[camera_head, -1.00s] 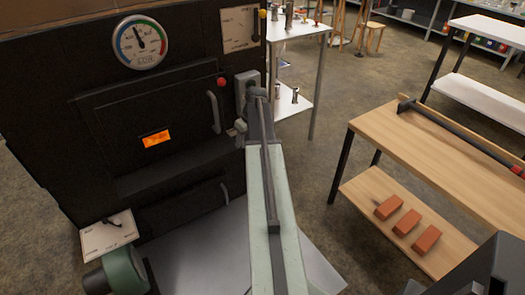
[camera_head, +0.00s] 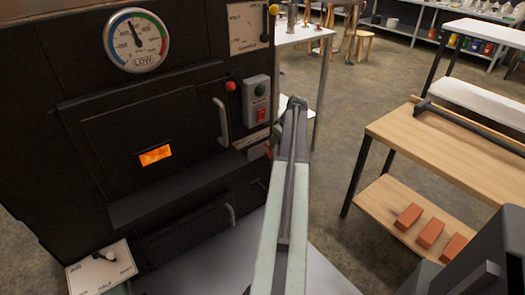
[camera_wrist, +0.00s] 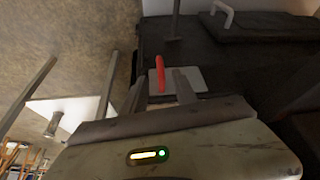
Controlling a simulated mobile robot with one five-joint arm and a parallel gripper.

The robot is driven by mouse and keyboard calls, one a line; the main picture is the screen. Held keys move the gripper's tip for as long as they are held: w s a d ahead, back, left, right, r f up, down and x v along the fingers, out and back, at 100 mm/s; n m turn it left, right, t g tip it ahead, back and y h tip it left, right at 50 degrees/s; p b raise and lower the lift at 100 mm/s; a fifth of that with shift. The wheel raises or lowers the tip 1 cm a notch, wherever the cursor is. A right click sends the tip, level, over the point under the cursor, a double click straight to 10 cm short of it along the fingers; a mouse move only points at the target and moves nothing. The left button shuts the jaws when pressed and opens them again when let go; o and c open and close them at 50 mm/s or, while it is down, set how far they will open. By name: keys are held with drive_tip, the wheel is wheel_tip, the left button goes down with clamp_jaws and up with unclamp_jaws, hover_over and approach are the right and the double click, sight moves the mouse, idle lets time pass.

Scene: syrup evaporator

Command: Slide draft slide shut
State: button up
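A white plate (camera_wrist: 188,78) with a red handle (camera_wrist: 160,75) sits on the dark evaporator front in the wrist view; I take this to be the draft slide. In the head view, a pale plate (camera_head: 258,138) and a bit of red show beside my arm, mostly hidden by it. My gripper (camera_wrist: 160,90) is open and empty. Its two fingers stand apart in the wrist view, with the red handle showing between them, seemingly beyond the tips. Contact cannot be told. The fingers are hidden behind my arm in the head view.
The dark evaporator (camera_head: 50,130) carries a gauge (camera_head: 136,40), a firebox door handle (camera_head: 221,120), a switch box (camera_head: 257,101), a damper plate (camera_head: 247,27) and an air plate (camera_head: 102,262). A wooden bench (camera_head: 445,150) with bricks below stands right. Floor between is clear.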

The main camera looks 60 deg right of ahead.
sight(270, 150)
drive_tip(key=b+x, duration=0.7)
drive_tip(key=x, duration=0.1)
drive_tip(key=shift+r, duration=0.1)
clamp_jaws()
idle(1.3)
